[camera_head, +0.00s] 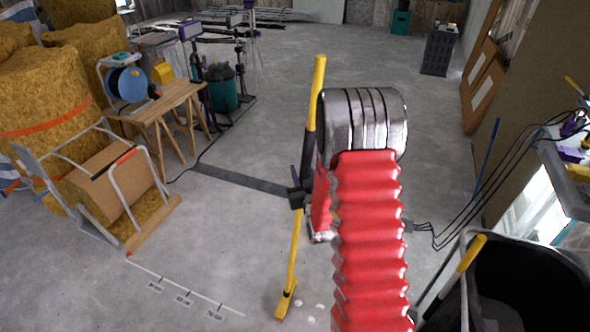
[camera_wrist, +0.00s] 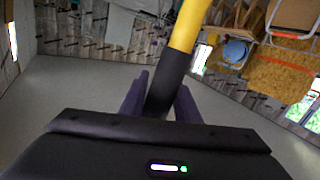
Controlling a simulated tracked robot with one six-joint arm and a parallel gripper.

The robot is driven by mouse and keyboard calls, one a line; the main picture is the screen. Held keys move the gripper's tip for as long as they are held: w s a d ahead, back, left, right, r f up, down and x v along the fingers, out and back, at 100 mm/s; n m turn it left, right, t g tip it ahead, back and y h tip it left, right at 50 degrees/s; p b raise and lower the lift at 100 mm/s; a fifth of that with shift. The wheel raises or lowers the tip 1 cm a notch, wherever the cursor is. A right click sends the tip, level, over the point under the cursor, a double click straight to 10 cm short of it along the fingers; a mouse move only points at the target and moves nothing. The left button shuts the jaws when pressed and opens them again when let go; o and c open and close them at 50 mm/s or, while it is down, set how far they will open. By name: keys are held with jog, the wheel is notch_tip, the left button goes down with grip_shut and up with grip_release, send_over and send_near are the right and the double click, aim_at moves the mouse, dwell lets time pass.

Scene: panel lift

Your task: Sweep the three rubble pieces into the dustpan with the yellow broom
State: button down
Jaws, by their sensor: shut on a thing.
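The yellow broom (camera_head: 293,250) stands nearly upright, slightly tilted. Its head (camera_head: 285,302) is at or near the floor; I cannot tell if it touches. My gripper (camera_head: 298,196) is shut on the broom's dark grip section, partly hidden by my arm. In the wrist view my gripper's purple fingers (camera_wrist: 160,98) sit on either side of the black grip, with the yellow handle (camera_wrist: 190,25) beyond. Small pale rubble pieces (camera_head: 311,319) lie on the floor just right of the broom head, beside my red arm. I cannot make out a dustpan; my arm hides some floor there.
A black tub (camera_head: 535,285) with a yellow-handled tool (camera_head: 470,253) stands at lower right. Cables (camera_head: 440,238) run along the right side.

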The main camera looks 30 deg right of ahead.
jog(key=shift+s+d+r, duration=0.5)
jog(key=shift+s+d, duration=9.2)
jog(key=shift+s, duration=1.3)
jog(key=w+a+r, duration=0.6)
jog(key=w+a, duration=0.3)
jog(key=w, duration=0.1)
jog(key=shift+r, duration=0.35)
jog(key=shift+w, duration=0.1)
